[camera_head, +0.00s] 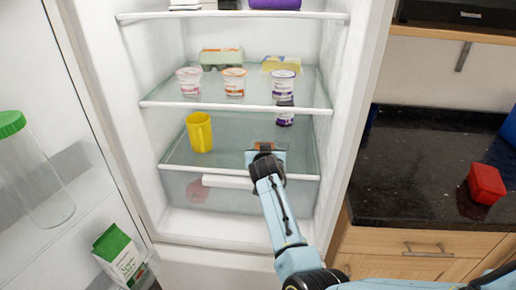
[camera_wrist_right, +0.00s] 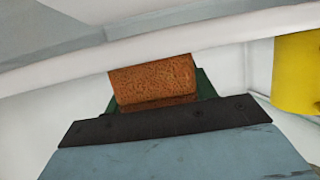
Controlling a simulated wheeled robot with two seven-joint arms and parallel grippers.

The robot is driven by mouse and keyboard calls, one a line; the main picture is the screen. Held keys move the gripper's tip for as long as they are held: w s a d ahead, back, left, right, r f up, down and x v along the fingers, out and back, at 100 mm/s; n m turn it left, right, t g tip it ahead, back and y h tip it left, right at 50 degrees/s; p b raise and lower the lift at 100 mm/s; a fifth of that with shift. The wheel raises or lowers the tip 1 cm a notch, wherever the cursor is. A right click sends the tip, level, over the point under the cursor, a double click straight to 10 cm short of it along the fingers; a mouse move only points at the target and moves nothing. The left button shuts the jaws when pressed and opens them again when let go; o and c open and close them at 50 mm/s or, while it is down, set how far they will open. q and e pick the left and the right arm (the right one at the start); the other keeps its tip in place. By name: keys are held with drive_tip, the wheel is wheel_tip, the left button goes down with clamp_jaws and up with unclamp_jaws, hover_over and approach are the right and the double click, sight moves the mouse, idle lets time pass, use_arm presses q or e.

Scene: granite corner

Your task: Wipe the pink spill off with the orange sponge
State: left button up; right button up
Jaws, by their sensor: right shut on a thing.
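The orange sponge (camera_head: 265,146) is in my right gripper (camera_head: 266,152), over the lower glass shelf (camera_head: 235,155) of the open fridge. In the right wrist view the sponge (camera_wrist_right: 152,80) is a rough orange-brown block at the end of the gripper, which is shut on it. Whether the sponge touches the shelf I cannot tell. No pink spill shows clearly on the shelf; the arm and sponge hide part of it. A faint pinkish shape (camera_head: 199,192) shows through the clear drawer front below. My left gripper is not in view.
A yellow mug (camera_head: 199,132) stands left of the sponge, and a dark purple-labelled container (camera_head: 285,116) behind it to the right. A red box (camera_head: 486,184) is on the dark counter (camera_head: 410,165).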

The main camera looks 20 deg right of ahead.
drive_tip(key=shift+s+d+p, duration=0.7)
drive_tip(key=shift+d+p, duration=0.25)
drive_tip(key=shift+d, duration=0.1)
drive_tip(key=shift+s+d+f+p, duration=0.2)
drive_tip(key=shift+s+d+p, duration=0.15)
drive_tip(key=shift+d, duration=0.2)
drive_tip(key=shift+s+d+r+p, duration=0.1)
drive_tip(key=shift+s+d+p, duration=0.25)
drive_tip(key=shift+d+p, duration=0.2)
drive_tip(key=shift+s+d+r+p, duration=0.1)
drive_tip(key=shift+s+d+p, duration=0.2)
drive_tip(key=shift+d+p, duration=0.2)
drive_tip(key=shift+s+d+f, duration=0.1)
drive_tip(key=shift+d+f, duration=0.05)
drive_tip(key=shift+d, duration=0.05)
wheel_tip(320, 180, up, 4)
drive_tip(key=p, duration=0.3)
drive_tip(key=shift+f, duration=0.35)
